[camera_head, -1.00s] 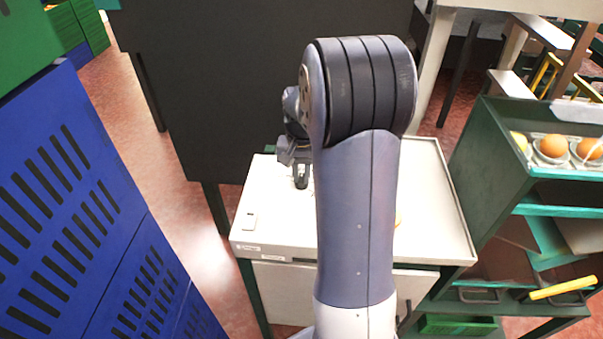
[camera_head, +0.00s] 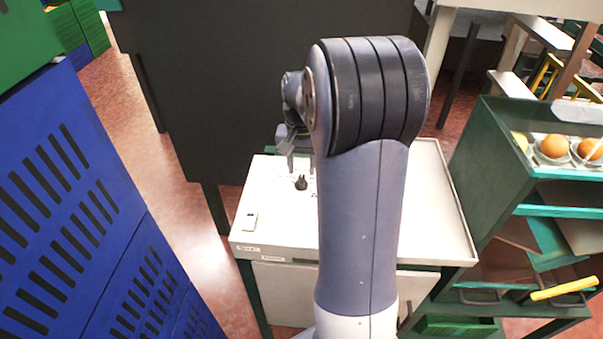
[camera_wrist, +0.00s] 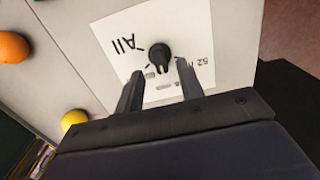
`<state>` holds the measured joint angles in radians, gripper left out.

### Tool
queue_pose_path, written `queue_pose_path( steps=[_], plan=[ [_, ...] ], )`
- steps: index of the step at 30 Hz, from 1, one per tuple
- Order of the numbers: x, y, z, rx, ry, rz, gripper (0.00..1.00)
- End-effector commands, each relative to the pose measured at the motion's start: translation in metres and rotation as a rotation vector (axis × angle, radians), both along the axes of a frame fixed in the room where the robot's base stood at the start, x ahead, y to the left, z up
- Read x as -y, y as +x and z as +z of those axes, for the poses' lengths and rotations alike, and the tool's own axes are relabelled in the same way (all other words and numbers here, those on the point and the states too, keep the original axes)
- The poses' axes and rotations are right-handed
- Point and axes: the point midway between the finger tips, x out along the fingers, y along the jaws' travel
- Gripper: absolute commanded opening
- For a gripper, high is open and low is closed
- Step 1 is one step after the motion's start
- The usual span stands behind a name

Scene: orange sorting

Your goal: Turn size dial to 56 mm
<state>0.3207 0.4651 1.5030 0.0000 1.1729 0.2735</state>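The size dial is a small black knob on the white top of a cabinet. It shows in the head view (camera_head: 301,184) and in the wrist view (camera_wrist: 160,54). A white label (camera_wrist: 117,42) around it reads "All" and "52", upside down in the wrist view; other markings are partly hidden by a finger. The knob's narrow end points down towards my gripper in that view. My gripper (camera_wrist: 160,68) is open and empty, its two fingers apart on either side of the line to the knob. In the head view my gripper (camera_head: 301,160) is above the knob, clear of it.
An orange (camera_wrist: 13,47) and a yellow fruit (camera_wrist: 75,119) lie on the pale surface. A small switch plate (camera_head: 250,220) is at the cabinet top's left. Blue crates (camera_head: 75,215) stand left; a green rack (camera_head: 487,135) with oranges stands right.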

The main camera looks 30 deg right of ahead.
Motion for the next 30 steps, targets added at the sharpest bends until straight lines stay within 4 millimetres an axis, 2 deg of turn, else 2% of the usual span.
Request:
queue_pose_path(
  steps=[6, 12, 24, 30],
  plan=[
    [0.0, 0.001, 0.045, 0.004, -0.001, 0.0, 0.36],
    [0.0, 0.0, 0.07, 0.002, 0.0, 0.0, 0.36],
    [0.0, 0.0, 0.075, 0.0, 0.0, 0.0, 0.36],
    [0.0, 0.0, 0.063, -0.003, 0.001, 0.0, 0.36]
  ],
)
